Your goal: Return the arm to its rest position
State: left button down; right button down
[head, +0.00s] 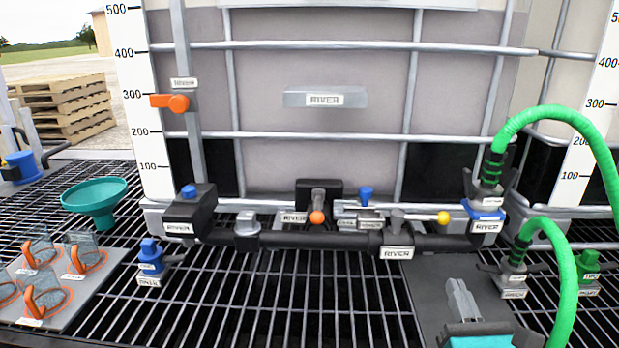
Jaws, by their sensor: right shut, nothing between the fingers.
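My right gripper (461,298) shows at the bottom right. Its grey fingers are shut with nothing between them, above a dark flat plate (425,300) on the grating. It is apart from the black manifold pipe (330,240) behind it. My left gripper is not in view.
A green hose (562,112) arches down to a coupling on the manifold's right end. A second green hose (568,290) runs close right of my gripper. A teal funnel (95,200) and several clear jugs with orange handles (84,256) stand left. Open grating (270,300) lies front centre.

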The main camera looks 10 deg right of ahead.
jog(key=s+a+f+m+g+y+p, duration=0.1)
jog(key=s+a+f+m+g+y, duration=0.1)
jog(key=f+m, duration=0.4)
jog(key=s+a+f+m+g+y+p, duration=0.1)
jog(key=s+a+f+m+g, duration=0.3)
jog(key=m, duration=1)
jog(key=s+a+f+m+g+y+p, duration=0.1)
jog(key=s+a+f+m+g+y, duration=0.2)
jog(key=a+f+m, duration=0.4)
notch_tip(320, 180, down, 3)
jog(key=s+m, duration=0.1)
jog(key=m, duration=0.3)
jog(key=shift+r+p, duration=0.2)
jog(key=shift+p, duration=0.1)
jog(key=shift+s+d, duration=0.15)
